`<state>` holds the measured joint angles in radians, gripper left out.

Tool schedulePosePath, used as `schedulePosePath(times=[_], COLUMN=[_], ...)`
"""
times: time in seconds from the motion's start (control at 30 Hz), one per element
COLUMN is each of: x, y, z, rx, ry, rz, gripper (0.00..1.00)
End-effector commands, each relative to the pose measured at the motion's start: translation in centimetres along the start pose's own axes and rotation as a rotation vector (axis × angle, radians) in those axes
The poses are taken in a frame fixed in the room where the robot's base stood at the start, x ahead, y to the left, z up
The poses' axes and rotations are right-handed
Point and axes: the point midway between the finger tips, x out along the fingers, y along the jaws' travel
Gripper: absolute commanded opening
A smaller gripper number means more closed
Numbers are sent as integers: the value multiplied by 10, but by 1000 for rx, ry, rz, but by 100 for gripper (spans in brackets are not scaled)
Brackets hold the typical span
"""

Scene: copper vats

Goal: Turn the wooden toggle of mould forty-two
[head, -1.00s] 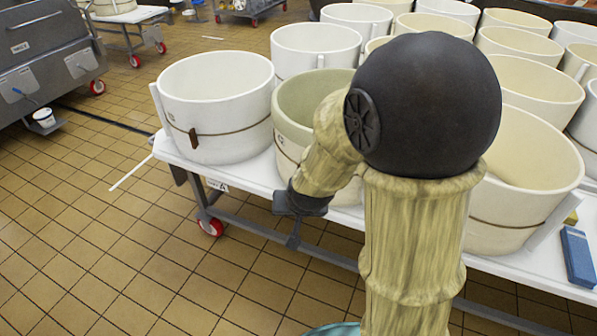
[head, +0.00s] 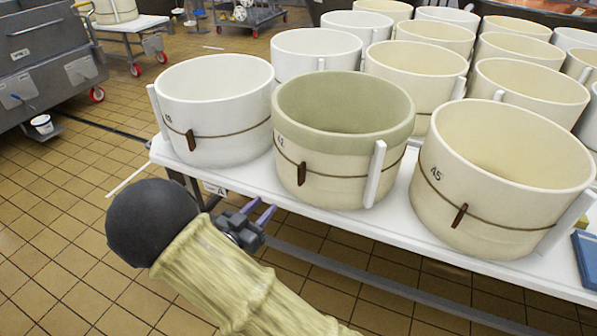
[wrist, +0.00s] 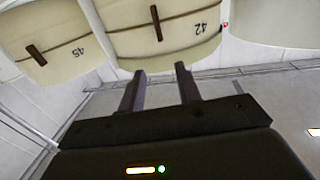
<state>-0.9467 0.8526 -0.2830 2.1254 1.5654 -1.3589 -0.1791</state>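Mould forty-two (head: 330,190) is a cream round tub with a greenish rim, in the front row of the white table. Its dark wooden toggle (head: 302,173) stands upright on a brown cord around the wall. In the wrist view, upside down, the same toggle (wrist: 156,23) shows beside the number 42 on the mould (wrist: 185,45). My gripper (head: 259,211) is low, in front of the table edge and to the left of the mould, apart from it. In the wrist view its two fingers (wrist: 160,69) are spread, with nothing between them, pointing toward the toggle.
Mould 45 (head: 500,195) stands to the right and another mould (head: 215,110) to the left, each with its own cord and toggle (head: 460,215). More moulds crowd behind. The white table edge (head: 400,235) runs below. Open tiled floor (head: 60,230) lies at left.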

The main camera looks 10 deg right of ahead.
Motion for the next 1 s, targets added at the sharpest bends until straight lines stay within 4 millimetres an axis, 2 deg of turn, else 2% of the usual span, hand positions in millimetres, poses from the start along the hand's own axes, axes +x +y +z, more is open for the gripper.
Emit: schedulePosePath(times=[0.2, 0.37, 1.0], x=[2, 13, 122], y=[0, 0, 1], z=[0, 1, 2], rx=[1, 1, 2], ry=[-3, -4, -3], rz=[0, 1, 2], gripper=[34, 34, 34])
